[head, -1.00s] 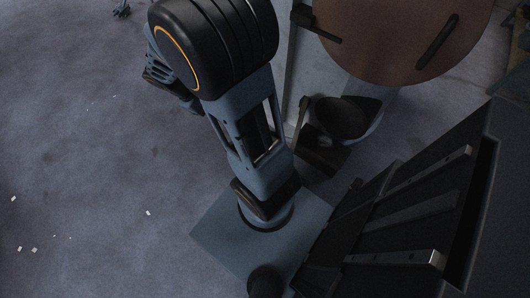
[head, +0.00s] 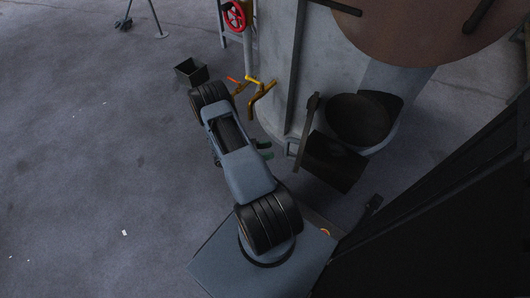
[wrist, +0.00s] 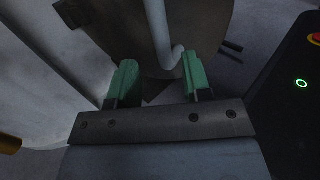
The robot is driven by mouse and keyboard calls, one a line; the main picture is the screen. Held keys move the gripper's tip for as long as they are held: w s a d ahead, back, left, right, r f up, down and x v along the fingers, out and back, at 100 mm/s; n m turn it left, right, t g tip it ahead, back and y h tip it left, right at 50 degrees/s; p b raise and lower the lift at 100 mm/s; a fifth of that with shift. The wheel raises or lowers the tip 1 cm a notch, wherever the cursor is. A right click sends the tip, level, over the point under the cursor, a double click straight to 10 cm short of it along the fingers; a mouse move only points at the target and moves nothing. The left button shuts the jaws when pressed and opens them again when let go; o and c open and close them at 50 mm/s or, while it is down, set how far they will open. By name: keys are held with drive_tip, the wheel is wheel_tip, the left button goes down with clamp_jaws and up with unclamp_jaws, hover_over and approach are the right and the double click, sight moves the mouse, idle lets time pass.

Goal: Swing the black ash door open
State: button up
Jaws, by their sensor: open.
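The black ash door (head: 336,161) is a flat dark panel low on the grey cylindrical body, below a round dark bowl-like part. A thin upright grey bar stands at its left side. How far it stands open I cannot tell. In the wrist view my gripper (wrist: 158,78) is open, and a dark panel (wrist: 143,55), seemingly the door, is beyond the fingers. A bent grey bar (wrist: 160,25) runs down in front of that panel, ending between the fingertips. Contact is not visible.
A brown round top (head: 410,25) overhangs the door. A black open box (head: 191,72) sits on the floor.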

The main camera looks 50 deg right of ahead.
sight(285, 148)
drive_tip(key=p+x, duration=0.1)
drive_tip(key=x, duration=0.6)
drive_tip(key=shift+s+d, duration=0.1)
drive_tip(key=c, duration=0.8)
drive_tip(key=shift+w+f+b, duration=0.1)
drive_tip(key=shift+w+b, duration=0.6)
drive_tip(key=shift+w, duration=0.7)
drive_tip(key=shift+w+d+b, duration=0.15)
drive_tip(key=shift+w+b, duration=0.2)
drive_tip(key=shift+w, duration=0.7)
drive_tip(key=o, duration=1)
drive_tip(key=shift+c, duration=0.2)
drive_tip(key=p+v, duration=0.2)
drive_tip(key=v, duration=1.2)
drive_tip(key=shift+r+p, duration=0.25)
drive_tip(key=shift+p, duration=0.05)
